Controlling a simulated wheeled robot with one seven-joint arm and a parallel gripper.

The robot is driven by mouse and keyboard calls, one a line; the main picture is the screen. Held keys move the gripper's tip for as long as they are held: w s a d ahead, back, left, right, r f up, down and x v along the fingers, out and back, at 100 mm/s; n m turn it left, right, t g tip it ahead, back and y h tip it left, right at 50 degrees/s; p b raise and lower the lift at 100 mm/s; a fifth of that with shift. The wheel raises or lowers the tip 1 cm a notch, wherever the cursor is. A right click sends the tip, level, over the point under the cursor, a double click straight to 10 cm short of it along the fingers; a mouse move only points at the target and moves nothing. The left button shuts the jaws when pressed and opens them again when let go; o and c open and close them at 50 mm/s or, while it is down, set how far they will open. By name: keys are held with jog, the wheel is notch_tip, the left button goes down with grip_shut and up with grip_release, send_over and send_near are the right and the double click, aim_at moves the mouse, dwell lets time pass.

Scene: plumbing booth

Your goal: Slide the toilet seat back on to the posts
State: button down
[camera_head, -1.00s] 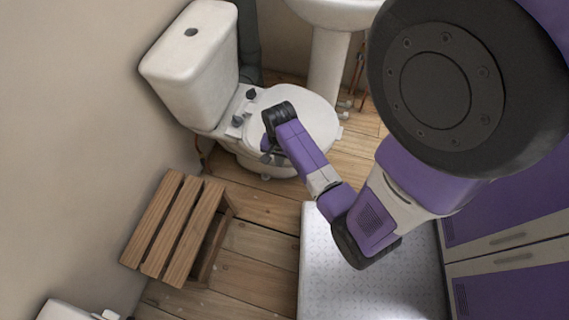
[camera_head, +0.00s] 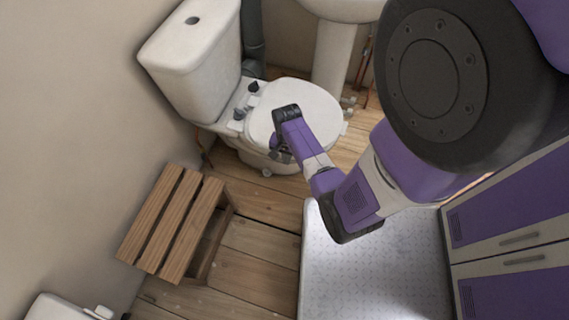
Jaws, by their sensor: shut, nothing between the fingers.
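The toilet seat (camera_head: 308,103) is white, with its lid down, on the toilet bowl (camera_head: 250,155). Two dark posts show at the back of the bowl: a far post (camera_head: 253,86) and a near post (camera_head: 239,114). They stand beside the seat's rear edge; whether the seat is engaged on them cannot be told. My gripper (camera_head: 280,152) is at the near left side of the seat, pointing down, partly hidden by my wrist. It is shut and holds nothing. Whether it touches the seat's edge is unclear.
The white cistern (camera_head: 195,60) stands behind the bowl against the wall. A wooden slatted stool (camera_head: 172,222) is at the left front. A white shower tray (camera_head: 345,275) lies in front, with purple cabinets (camera_head: 510,215) at the right. A basin pedestal (camera_head: 331,55) stands behind. Wooden floor lies between.

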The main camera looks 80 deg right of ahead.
jog(key=shift+d, duration=0.3)
jog(key=shift+d, duration=0.1)
jog(key=shift+s+d, duration=0.2)
jog(key=shift+d, duration=0.65)
jog(key=shift+a+r, duration=0.1)
